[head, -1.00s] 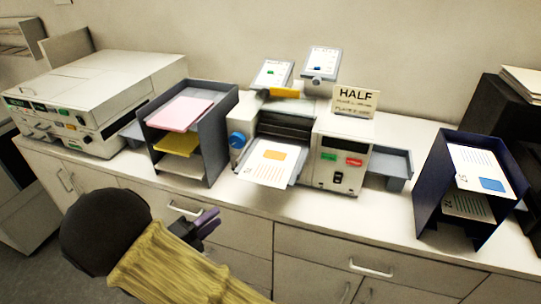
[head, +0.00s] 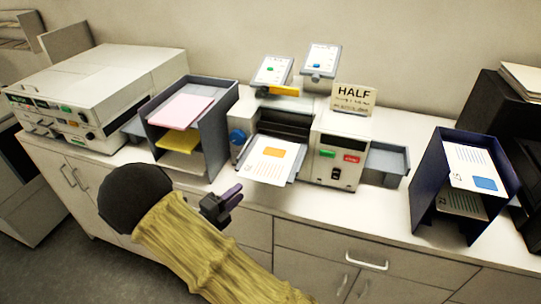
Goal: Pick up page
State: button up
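A page (head: 264,167) with an orange block lies on the front tray of the folding machine (head: 338,150) in the middle of the counter. Another page (head: 470,168) with a blue block lies in the top of the dark blue rack (head: 430,178) at the right, with a further page (head: 462,201) on the level below it. My gripper (head: 226,200) is in front of the counter, below and left of the machine's tray, apart from every page. It is small and dark here, and I cannot tell whether its fingers are open.
A grey tray rack (head: 218,130) with pink, yellow and pale sheets stands left of the machine. A large cream machine (head: 95,85) is farther left. A HALF sign (head: 354,98) stands on the folding machine.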

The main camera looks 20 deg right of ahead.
jog(key=x, duration=0.2)
jog(key=shift+w+d+p, duration=0.25)
jog(key=shift+d+p, duration=0.05)
jog(key=shift+d, duration=0.05)
jog(key=shift+d, duration=0.1)
jog(key=p+x, duration=0.2)
jog(key=x, duration=0.1)
jog(key=f+p+x, duration=0.1)
jog(key=x, duration=0.1)
dwell(0.4)
jog(key=shift+r, duration=0.1)
grip_shut()
